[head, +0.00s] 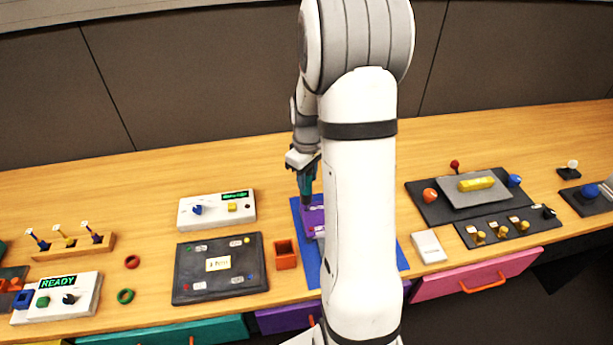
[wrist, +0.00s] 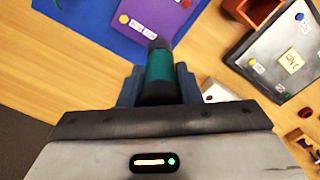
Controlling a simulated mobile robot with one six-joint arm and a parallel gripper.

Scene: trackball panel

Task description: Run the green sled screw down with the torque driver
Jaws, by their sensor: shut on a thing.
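My gripper (head: 304,163) is shut on the teal torque driver (head: 306,184), whose body points down toward the purple block (head: 312,217) on the blue mat (head: 306,262). In the wrist view the teal driver (wrist: 158,72) sits between my two fingers, its dark end over the near edge of the purple block (wrist: 165,18). A yellow dot, a red dot and white labels show on the block. I cannot make out a green screw; the driver or my arm may hide it. Whether the tip touches anything cannot be told.
An orange open box (head: 286,254) and a dark panel (head: 219,291) stand left of the mat. A white display box (head: 217,221) is behind that panel. A white box (head: 428,246) is to the right. Bare wood lies behind the mat.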

